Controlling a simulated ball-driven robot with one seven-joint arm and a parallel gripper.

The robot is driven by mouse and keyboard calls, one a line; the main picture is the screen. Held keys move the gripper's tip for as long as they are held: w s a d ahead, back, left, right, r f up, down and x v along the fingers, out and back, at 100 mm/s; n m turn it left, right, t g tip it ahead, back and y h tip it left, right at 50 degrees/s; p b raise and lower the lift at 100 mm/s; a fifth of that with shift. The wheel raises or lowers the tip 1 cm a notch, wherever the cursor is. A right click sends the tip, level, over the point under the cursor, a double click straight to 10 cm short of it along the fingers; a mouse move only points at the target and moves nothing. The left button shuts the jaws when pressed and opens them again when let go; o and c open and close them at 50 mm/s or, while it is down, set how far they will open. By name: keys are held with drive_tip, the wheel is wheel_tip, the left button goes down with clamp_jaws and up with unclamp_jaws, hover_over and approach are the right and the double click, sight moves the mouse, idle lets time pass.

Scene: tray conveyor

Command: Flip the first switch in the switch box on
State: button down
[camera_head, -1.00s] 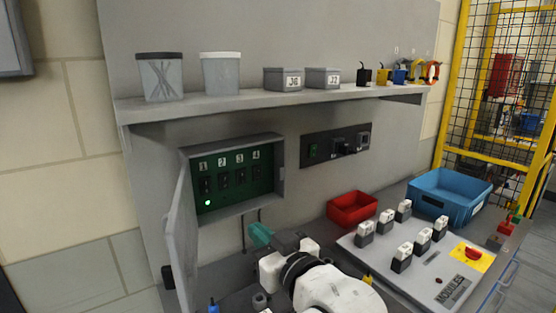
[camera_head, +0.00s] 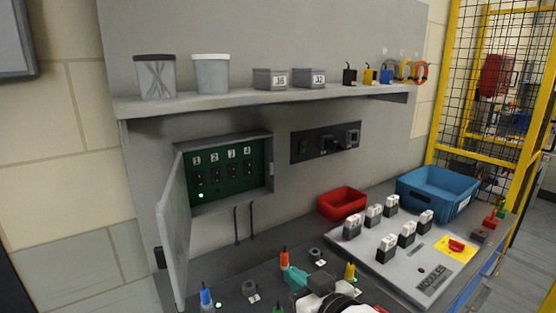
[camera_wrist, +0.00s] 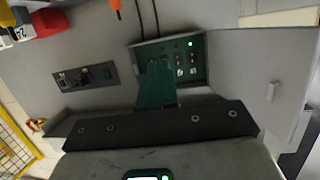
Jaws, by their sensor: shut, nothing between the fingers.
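The grey switch box (camera_head: 272,165) hangs on the wall panel below the shelf, its door (camera_head: 174,235) swung open to the left. Its green panel has switches numbered 1 to 4. The first switch (camera_head: 199,180) is at the far left, with a lit green light below it; its lever position is too small to tell. The box also shows upside down in the wrist view (camera_wrist: 206,62). My gripper (camera_head: 294,276) has teal fingers, shut and empty, low over the bench to the right of and below the box. In the wrist view the fingers (camera_wrist: 155,66) cover part of the box.
Two dark cables (camera_head: 237,222) hang below the box. Coloured connectors, orange (camera_head: 284,257), blue (camera_head: 206,297) and yellow (camera_head: 349,271), stand near my gripper. A red bin (camera_head: 342,203), a blue bin (camera_head: 440,193) and a modules board (camera_head: 432,277) occupy the right of the bench.

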drive_tip(key=s+d+f+g+h, duration=0.1)
drive_tip(key=s+d+f, duration=0.1)
drive_tip(key=d+f, duration=0.1)
drive_tip(key=s+d+f+m+g+h, duration=0.1)
drive_tip(key=s+d+f, duration=0.2)
drive_tip(key=d+f, duration=0.1)
drive_tip(key=s+d+f+m+g+h, duration=0.1)
drive_tip(key=s+d+f, duration=0.1)
drive_tip(key=d+f, duration=0.2)
drive_tip(key=shift+s+f+h, duration=0.4)
drive_tip(key=shift+f, duration=0.05)
drive_tip(key=s+d+f+m+g+h, duration=0.1)
drive_tip(key=s+d+f+g, duration=0.2)
drive_tip(key=s, duration=0.6)
drive_tip(key=s+d+f+m+g+h, duration=0.1)
drive_tip(key=s+d+f+g, duration=0.2)
drive_tip(key=s+d+f, duration=0.2)
drive_tip(key=s+d+f+m+g+h, duration=0.1)
drive_tip(key=s+d+f, duration=0.4)
drive_tip(key=s, duration=0.9)
wheel_tip(320, 180, down, 3)
drive_tip(key=shift+m+g+h, duration=0.3)
drive_tip(key=shift+m+g, duration=0.2)
drive_tip(key=shift+g, duration=0.7)
